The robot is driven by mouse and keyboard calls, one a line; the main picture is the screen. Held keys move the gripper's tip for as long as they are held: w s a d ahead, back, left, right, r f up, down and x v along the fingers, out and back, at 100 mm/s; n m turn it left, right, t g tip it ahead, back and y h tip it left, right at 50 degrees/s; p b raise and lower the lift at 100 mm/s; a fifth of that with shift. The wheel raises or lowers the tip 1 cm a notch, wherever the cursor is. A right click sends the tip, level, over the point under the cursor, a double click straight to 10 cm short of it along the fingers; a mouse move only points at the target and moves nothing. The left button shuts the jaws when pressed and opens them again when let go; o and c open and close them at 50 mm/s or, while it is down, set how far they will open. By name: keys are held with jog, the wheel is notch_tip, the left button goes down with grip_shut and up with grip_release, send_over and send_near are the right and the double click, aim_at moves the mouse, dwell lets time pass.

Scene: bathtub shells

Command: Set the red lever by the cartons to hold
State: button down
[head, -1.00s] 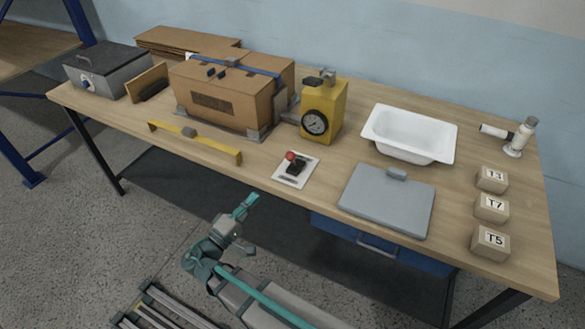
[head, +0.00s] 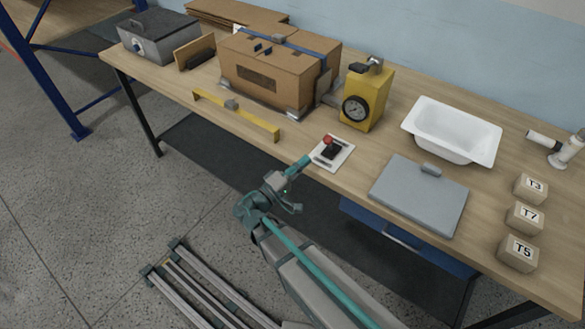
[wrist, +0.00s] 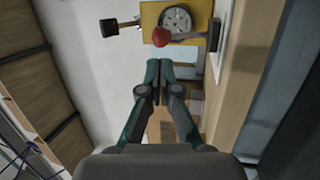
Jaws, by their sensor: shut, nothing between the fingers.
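The lever has a red ball knob (head: 327,140) on a dark base, mounted on a white plate (head: 342,163) near the table's front edge. The plate's markings are too small to read. In the wrist view the red knob (wrist: 161,37) shows beyond the fingertips, in front of the yellow box with the dial. My gripper (head: 306,160) is shut and empty, just in front of the plate at the table edge. In the wrist view its fingertips (wrist: 159,66) are together, apart from the knob. The strapped brown carton (head: 270,72) stands behind and to the left of the lever.
A yellow box (head: 367,98) with a round gauge stands behind the lever. A yellow bar handle (head: 235,112) lies to the left. A grey lid (head: 418,197) and white tub (head: 453,128) are to the right, with labelled blocks (head: 525,217) beyond.

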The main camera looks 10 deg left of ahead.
aim_at(325, 143)
jog(key=p+x, duration=0.2)
jog(key=x, duration=0.4)
jog(key=shift+w+d+r+p, duration=0.1)
jog(key=shift+w+d+p, duration=0.05)
jog(key=shift+w+p, duration=0.15)
jog(key=shift+w+d, duration=0.1)
